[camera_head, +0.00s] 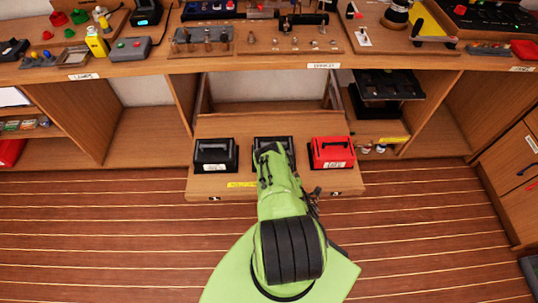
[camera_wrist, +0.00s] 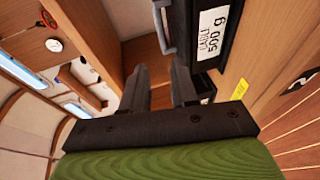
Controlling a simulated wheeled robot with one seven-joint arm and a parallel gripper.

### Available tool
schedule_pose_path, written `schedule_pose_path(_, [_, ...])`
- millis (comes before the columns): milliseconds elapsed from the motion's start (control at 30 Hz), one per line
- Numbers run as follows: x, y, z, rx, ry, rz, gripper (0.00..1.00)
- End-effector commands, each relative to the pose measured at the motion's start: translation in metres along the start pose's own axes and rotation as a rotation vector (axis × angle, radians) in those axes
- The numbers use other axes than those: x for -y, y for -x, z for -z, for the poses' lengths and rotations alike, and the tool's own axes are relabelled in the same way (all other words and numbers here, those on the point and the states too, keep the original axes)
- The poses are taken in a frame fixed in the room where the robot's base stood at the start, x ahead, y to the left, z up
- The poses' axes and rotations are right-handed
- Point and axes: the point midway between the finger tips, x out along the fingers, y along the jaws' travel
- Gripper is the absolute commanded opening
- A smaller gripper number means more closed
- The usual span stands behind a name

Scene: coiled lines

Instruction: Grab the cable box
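The cable box is a black box with a grey handle and a white label reading "CABLE 500 g". It fills the top right of the wrist view (camera_wrist: 212,48). It appears to be the middle box (camera_head: 284,141) on the pulled-out wooden shelf in the head view, where my arm covers much of it. My gripper (camera_wrist: 162,75) is open, its two dark fingers apart. The handle (camera_wrist: 164,28) shows just beyond the fingertips, roughly in line with the gap. I see nothing held, and cannot tell whether a finger touches the handle. In the head view the fingers are hidden.
Another black box (camera_head: 215,156) stands left of the middle one and a red box (camera_head: 331,153) right of it. The shelf (camera_head: 212,187) carries a yellow label (camera_head: 242,184). A cluttered workbench (camera_head: 250,66) overhangs behind. The striped floor (camera_head: 110,235) is clear at left.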

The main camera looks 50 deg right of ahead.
Motion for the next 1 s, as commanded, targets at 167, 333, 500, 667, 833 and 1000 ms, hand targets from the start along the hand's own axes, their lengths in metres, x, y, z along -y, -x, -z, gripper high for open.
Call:
schedule_pose_path(167, [0.01,-0.02,0.0,0.001,0.002,0.0,0.28])
schedule_pose_path(333, [0.01,-0.031,0.0,0.0,0.002,0.001,0.28])
schedule_pose_path(500, [0.009,-0.04,0.001,0.003,-0.001,-0.001,0.28])
schedule_pose_path(667, [0.004,-0.076,0.002,-0.001,-0.001,-0.005,0.28])
schedule_pose_path(833, [0.003,-0.096,0.002,0.002,-0.002,-0.002,0.28])
schedule_pose_path(1000, [0.005,-0.128,0.008,0.001,-0.001,-0.003,0.28])
